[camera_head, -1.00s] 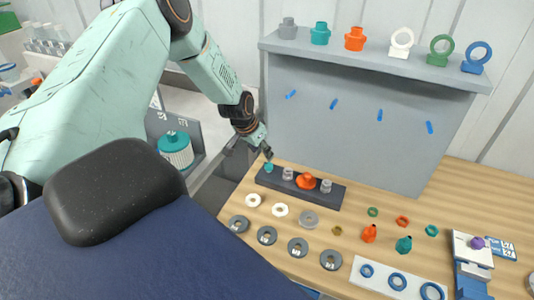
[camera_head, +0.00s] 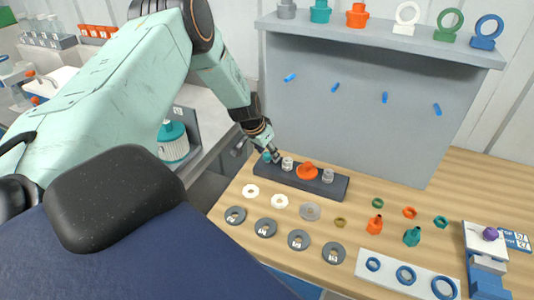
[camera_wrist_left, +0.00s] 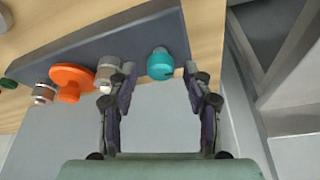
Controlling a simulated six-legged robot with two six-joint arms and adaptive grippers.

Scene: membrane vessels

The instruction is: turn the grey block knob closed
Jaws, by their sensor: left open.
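A dark grey block (camera_head: 313,185) lies on the wooden bench against the grey panel, and shows along the top of the left wrist view (camera_wrist_left: 60,46). It bears a teal knob (camera_wrist_left: 160,66) at one end, an orange knob (camera_wrist_left: 72,82) and two pale cylindrical fittings (camera_wrist_left: 109,72) (camera_wrist_left: 43,93). None of the knobs is plainly grey. My left gripper (camera_head: 270,151) is at the teal end of the block. In the wrist view its open fingers (camera_wrist_left: 160,78) stand either side of the teal knob, with gaps; contact is not visible. My right gripper is out of view.
The grey panel (camera_head: 360,110) rises behind the block, with a shelf (camera_head: 380,40) of coloured fittings above. Several rings, washers and small bottles lie in front on the bench.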

